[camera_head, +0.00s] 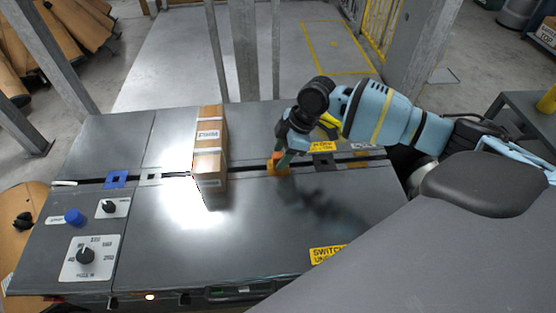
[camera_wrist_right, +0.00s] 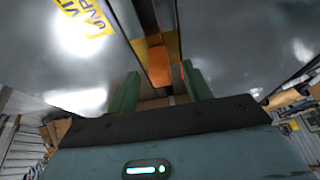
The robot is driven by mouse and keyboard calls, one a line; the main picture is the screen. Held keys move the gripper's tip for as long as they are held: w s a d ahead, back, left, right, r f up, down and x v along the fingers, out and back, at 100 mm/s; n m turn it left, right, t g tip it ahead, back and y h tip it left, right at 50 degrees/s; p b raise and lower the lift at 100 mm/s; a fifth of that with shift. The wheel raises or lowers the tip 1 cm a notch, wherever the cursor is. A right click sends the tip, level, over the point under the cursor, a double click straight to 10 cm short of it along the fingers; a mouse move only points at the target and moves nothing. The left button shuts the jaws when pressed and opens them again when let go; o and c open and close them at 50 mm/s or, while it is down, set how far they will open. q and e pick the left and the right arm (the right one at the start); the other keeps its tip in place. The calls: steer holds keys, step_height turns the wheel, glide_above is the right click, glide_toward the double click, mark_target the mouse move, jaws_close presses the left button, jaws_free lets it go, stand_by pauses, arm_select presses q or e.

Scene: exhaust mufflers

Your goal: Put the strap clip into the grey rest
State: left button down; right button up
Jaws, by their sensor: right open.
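The strap clip looks to be the small orange block (camera_head: 276,160) at the slot across the table, right of the carton. In the right wrist view the orange block (camera_wrist_right: 158,66) stands on a yellow plate (camera_wrist_right: 174,46). My right gripper (camera_head: 283,157) is pointed down at it, with its green fingers apart. In the wrist view the open right gripper (camera_wrist_right: 161,88) has a finger on either side of the block's line; contact cannot be told. The grey rest seems to be the light grey square (camera_head: 151,178) on the slot, left of the carton. My left gripper is not in view.
A tall brown carton (camera_head: 209,150) stands across the slot between the orange block and the grey square. A blue square plate (camera_head: 116,179) lies left of the grey one. Knobs (camera_head: 86,256) sit at the front left. The front middle of the table is clear.

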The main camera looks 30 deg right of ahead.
steer(key=x, duration=0.2)
steer(key=shift+a+f, duration=0.15)
steer(key=shift+f, duration=0.2)
steer(key=c, duration=1)
steer(key=shift+r, duration=0.1)
steer(key=shift+w+r, duration=0.1)
steer(key=shift+r, duration=0.4)
steer(key=r, duration=0.1)
steer(key=s+r, duration=0.1)
steer(key=shift+a+r, duration=0.25)
steer(key=shift+a, duration=0.05)
steer(key=s+a, duration=0.3)
steer(key=s+a+r+p, duration=0.1)
steer(key=s+a, duration=0.2)
steer(key=s, duration=0.1)
steer(key=s+a, duration=0.3)
steer(key=s, duration=0.1)
steer(key=shift+s+a+r, duration=0.2)
steer(key=shift+s+a, duration=0.05)
steer(key=shift+a, duration=0.05)
